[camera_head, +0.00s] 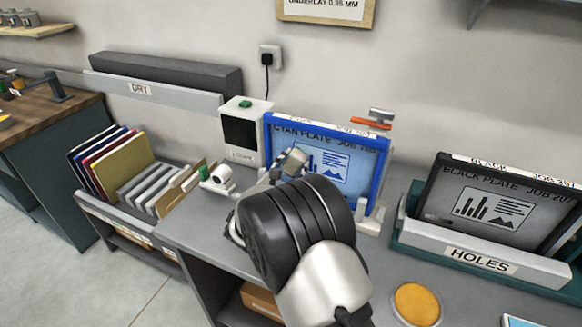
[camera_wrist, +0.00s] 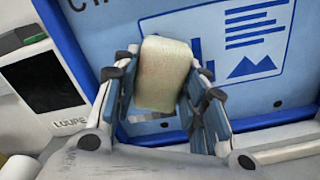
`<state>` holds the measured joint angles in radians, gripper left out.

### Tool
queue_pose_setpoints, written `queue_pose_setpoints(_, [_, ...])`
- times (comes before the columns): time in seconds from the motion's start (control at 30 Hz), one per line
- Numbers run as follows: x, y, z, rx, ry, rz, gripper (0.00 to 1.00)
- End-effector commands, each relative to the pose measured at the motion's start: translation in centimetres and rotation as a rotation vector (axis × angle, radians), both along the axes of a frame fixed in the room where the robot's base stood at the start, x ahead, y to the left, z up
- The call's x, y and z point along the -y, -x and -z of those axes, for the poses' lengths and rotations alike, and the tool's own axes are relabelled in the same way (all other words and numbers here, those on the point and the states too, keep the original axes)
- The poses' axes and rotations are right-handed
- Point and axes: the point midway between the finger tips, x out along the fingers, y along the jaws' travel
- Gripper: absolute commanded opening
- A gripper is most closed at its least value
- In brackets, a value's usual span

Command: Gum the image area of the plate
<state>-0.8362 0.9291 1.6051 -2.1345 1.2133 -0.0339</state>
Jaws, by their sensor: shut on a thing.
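The cyan plate (camera_head: 365,165) stands upright in a blue frame (camera_head: 383,175) at the back of the bench, with a printed image area (camera_head: 321,164) of bars, text lines and a mountain shape. It also fills much of the wrist view (camera_wrist: 285,85). My gripper (camera_wrist: 160,95) is shut on a pale cream sponge-like block (camera_wrist: 163,72). The block is in front of the plate's image area and covers part of the bars in the wrist view. I cannot tell whether it touches the plate. In the head view my arm hides the lower left of the frame.
A white loupe box (camera_head: 243,135) stands left of the plate. A black plate (camera_head: 485,205) stands in a holder marked HOLES (camera_head: 480,258) at right. A round yellow pad (camera_head: 416,303) lies on the bench front. Several folders (camera_head: 125,165) stand in a rack at left.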

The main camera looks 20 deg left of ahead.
Motion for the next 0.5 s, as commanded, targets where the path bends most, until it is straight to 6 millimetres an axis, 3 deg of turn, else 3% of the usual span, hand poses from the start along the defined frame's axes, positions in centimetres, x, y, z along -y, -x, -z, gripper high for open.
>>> queue_pose_setpoints(0.5, [3.4, 0.5, 0.0, 0.001, -0.001, 0.001, 0.2])
